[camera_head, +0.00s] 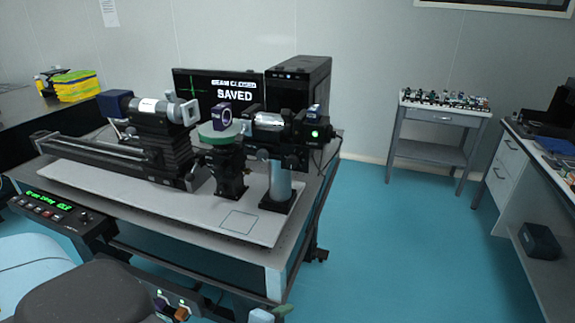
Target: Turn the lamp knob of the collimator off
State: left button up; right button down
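An optical bench assembly stands on a white base plate (150,200) on the table. At its right end a dark cylinder unit (293,128) with a silver barrel sits on a post and has a lit green spot (315,133) on its end face. This looks like the collimator; I cannot make out which part is its lamp knob. At the left end is a grey and blue tube instrument (150,108) on a black mount. A round green-rimmed stage (219,132) stands between them.
A control box (50,208) with green digits and knobs is at the table's front left. A monitor (222,88) reading "BEAM CLOSED" and "SAVED" and a black computer case (300,80) stand behind. A side table (436,153) and white cabinet (505,170) are at right; blue floor between is clear.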

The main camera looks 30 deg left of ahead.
pick_arm(q)
jog(key=w+a+r+m+t+y, duration=0.1)
jog(key=w+a+r+m+t, duration=0.15)
jog(key=w+r+m, duration=0.45)
jog(key=w+a+r+m+t+y, duration=0.1)
jog(key=w+a+r+m+y, duration=0.15)
jog(key=r, duration=0.75)
jog(key=m+t+y, duration=0.2)
jog(key=m, duration=0.3)
send_near(291, 163)
jog(key=shift+p+x, duration=0.5)
jog(key=shift+x, duration=3.9)
jog(key=c, duration=1)
